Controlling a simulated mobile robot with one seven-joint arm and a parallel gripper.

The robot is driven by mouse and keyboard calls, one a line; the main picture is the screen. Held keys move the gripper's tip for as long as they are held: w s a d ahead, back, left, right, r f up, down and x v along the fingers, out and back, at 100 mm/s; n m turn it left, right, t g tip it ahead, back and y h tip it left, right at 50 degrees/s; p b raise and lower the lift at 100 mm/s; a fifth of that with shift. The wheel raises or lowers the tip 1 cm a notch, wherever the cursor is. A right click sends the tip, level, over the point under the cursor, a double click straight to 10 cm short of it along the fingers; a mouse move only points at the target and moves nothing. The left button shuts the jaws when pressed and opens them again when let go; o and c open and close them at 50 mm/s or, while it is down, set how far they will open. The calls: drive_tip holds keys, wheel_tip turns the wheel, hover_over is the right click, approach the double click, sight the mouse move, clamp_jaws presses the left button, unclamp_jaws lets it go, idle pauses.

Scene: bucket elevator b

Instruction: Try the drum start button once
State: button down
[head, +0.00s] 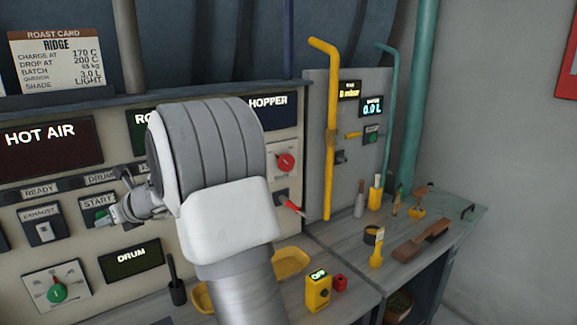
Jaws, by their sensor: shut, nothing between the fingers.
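The control panel shows a START label (97,200) under a small DRUM plate (100,178). A green button (102,217) sits just below the START label, partly hidden by my gripper. My gripper (111,215) is shut and empty, with its tips in front of the right part of the button. I cannot tell whether the tips touch the button or whether it is pressed in. My arm hides the panel to the right of START.
An exhaust switch (44,231) is left of START. A dial with a green knob (56,292) and a DRUM display (131,260) are below. A yellow box (319,293) stands on the bench at right.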

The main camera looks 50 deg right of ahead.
drive_tip(key=shift+s, duration=0.15)
drive_tip(key=s+b, duration=0.1)
drive_tip(key=s, duration=0.1)
drive_tip(key=s+a+b, duration=0.1)
drive_tip(key=s, duration=0.2)
drive_tip(key=shift+s+a, duration=0.1)
drive_tip(key=shift+s, duration=0.25)
idle(0.8)
